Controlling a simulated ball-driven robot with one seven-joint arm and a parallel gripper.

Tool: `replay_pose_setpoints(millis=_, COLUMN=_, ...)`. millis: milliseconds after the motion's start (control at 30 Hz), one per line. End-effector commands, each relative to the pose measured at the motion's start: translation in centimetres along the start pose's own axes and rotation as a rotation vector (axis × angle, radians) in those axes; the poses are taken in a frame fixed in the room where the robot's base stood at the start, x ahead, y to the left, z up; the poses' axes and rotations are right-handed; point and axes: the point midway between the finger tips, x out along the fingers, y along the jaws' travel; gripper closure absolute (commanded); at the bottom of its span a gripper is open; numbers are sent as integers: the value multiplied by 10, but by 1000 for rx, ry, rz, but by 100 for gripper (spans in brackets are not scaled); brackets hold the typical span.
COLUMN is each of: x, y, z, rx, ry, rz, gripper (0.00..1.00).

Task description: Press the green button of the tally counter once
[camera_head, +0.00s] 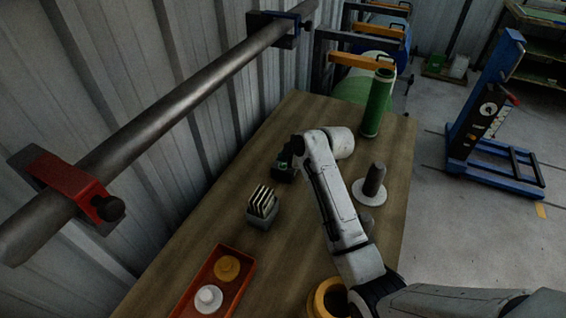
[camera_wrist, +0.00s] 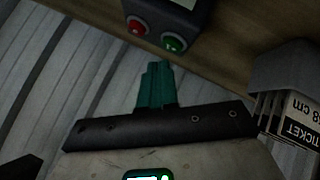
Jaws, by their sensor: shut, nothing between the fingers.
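The tally counter (camera_wrist: 190,14) is a dark box at the top of the wrist view, with a red button (camera_wrist: 136,26) on the left and a green button (camera_wrist: 173,43) on the right. A pale display shows partly above the buttons. In the head view the counter (camera_head: 281,174) sits on the table near the wall, partly covered by my arm. My gripper (camera_wrist: 157,66) has teal fingers, shut and empty. In the wrist view its tips appear just below and slightly left of the green button. I cannot tell whether they touch it.
A grey holder with upright tickets (camera_head: 263,209) stands near the counter. A red tray (camera_head: 236,289) with a white and an orange piece lies at the front. A dark spindle on a white disc (camera_head: 373,183) and a green roll (camera_head: 376,104) stand to the right. A pipe runs along the wall.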

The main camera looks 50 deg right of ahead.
Motion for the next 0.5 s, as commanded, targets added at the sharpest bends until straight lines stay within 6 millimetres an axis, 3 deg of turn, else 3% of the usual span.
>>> replay_pose_setpoints(millis=267, x=-1, y=1, z=0, rx=0, ry=0, rz=1, gripper=100)
replay_pose_setpoints(millis=500, x=-13, y=10, z=-10, rx=0, ry=0, rz=1, gripper=100)
